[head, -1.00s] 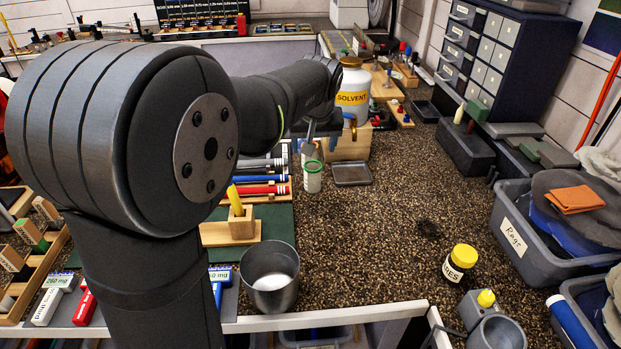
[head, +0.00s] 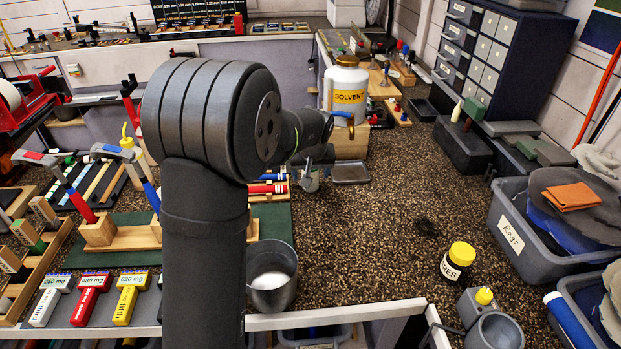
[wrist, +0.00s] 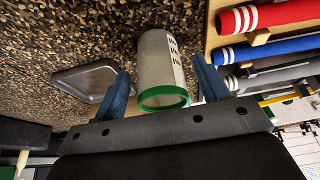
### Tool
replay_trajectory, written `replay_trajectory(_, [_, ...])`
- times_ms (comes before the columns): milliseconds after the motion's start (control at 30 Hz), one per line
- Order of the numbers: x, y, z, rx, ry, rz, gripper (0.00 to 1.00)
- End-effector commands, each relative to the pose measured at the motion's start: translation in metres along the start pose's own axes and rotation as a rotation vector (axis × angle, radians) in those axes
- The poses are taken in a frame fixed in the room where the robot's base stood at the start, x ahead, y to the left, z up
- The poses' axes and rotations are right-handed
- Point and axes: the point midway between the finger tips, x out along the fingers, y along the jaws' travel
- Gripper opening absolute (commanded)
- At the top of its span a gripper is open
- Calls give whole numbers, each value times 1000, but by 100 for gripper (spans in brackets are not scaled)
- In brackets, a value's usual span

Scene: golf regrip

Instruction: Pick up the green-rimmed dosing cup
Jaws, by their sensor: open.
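The dosing cup (wrist: 160,62) is a pale, translucent cup with a green rim and dark printed marks on its side. In the wrist view it is between the two blue fingers of my gripper (wrist: 161,72), with its green rim nearest the palm. The fingers are open, one on each side, and a gap shows at the left finger; contact at the right finger is unclear. In the head view the cup (head: 309,183) stands on the speckled bench, mostly hidden by my gripper (head: 307,168).
A shallow metal tray (wrist: 82,82) lies close beside the cup. A wooden rack with red and blue grips (wrist: 265,45) is on the other side. The solvent bottle (head: 346,90) stands behind. A grey beaker (head: 270,277) is at the front edge. The bench to the right is largely clear.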

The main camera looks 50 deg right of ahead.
Motion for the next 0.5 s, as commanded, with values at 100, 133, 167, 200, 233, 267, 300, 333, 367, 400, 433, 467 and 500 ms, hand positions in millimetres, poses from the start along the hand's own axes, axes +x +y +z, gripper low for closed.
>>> replay_trajectory(100, [13, 0, 0, 0, 0, 0, 68])
replay_trajectory(133, [14, 0, 0, 0, 0, 0, 68])
replay_trajectory(167, [14, 0, 0, 0, 1, 1, 68])
replay_trajectory(200, [14, 0, 0, 0, 1, 1, 68])
replay_trajectory(233, [14, 0, 0, 0, 1, 1, 68])
replay_trajectory(267, [14, 0, 0, 0, 1, 1, 68])
replay_trajectory(300, [14, 0, 0, 0, 1, 1, 68])
replay_trajectory(333, [14, 0, 0, 0, 1, 1, 64])
replay_trajectory(367, [14, 0, 0, 0, 1, 1, 58])
replay_trajectory(400, [14, 0, 0, 0, 1, 1, 50])
replay_trajectory(433, [14, 0, 0, 0, 1, 1, 44])
replay_trajectory(467, [14, 0, 0, 0, 1, 1, 38])
replay_trajectory(500, [14, 0, 0, 0, 1, 1, 30])
